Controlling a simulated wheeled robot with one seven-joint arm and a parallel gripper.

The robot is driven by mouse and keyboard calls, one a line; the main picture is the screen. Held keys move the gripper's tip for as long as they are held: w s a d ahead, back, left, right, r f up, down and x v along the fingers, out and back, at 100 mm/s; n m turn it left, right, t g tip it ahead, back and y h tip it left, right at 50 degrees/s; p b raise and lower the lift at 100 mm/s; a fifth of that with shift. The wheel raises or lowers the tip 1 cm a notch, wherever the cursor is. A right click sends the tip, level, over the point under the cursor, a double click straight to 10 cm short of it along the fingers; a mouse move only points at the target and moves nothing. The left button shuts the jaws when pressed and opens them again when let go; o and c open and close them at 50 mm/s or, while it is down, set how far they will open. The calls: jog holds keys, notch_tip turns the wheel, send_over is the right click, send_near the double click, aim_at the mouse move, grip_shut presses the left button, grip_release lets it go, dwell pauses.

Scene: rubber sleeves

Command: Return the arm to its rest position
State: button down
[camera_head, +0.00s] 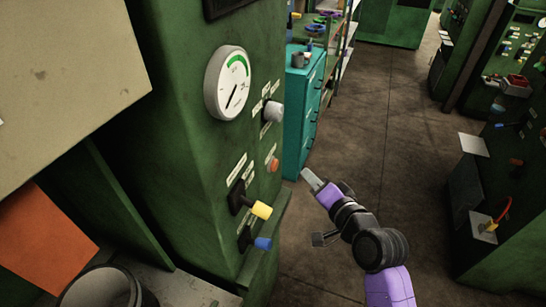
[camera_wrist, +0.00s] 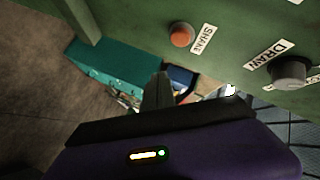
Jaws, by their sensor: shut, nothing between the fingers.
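My gripper (camera_head: 312,180) is at the end of my purple and black arm, in the middle of the head view. It is in the air to the right of the green machine (camera_head: 190,130), apart from its front panel. Its fingers are shut with nothing between them. In the wrist view my gripper (camera_wrist: 158,80) points past the panel, with the orange button (camera_wrist: 182,34) labelled SHAKE and the dark knob (camera_wrist: 290,70) labelled DRAW above it. The yellow-tipped lever (camera_head: 260,209) and blue-tipped lever (camera_head: 263,243) are on the panel, left of my arm.
A round gauge (camera_head: 228,83) is on the machine. A teal drawer cabinet (camera_head: 296,110) stands behind my gripper. Open brown floor (camera_head: 385,130) lies to the right. More green machines (camera_head: 510,210) line the right side. A dark cylindrical container (camera_head: 105,288) is at the lower left.

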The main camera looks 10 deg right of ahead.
jog(key=s+d+r+n+t+h, duration=0.2)
jog(key=s+d+r+t+h, duration=0.1)
jog(key=s+r, duration=0.1)
jog(key=s+a+f+n+g, duration=0.1)
jog(key=s+f+n, duration=0.1)
jog(key=s, duration=1)
jog(key=s+a+f+n+g+b, duration=0.1)
jog(key=s+f+n, duration=0.1)
jog(key=s, duration=1.1)
jog(key=s+a+f+n+g+b, duration=0.1)
jog(key=s+a+f+n, duration=0.1)
jog(key=s, duration=1)
jog(key=shift+s+f+n, duration=0.15)
jog(key=shift+s+n, duration=0.15)
jog(key=shift+n, duration=0.5)
jog(key=shift+a, duration=0.1)
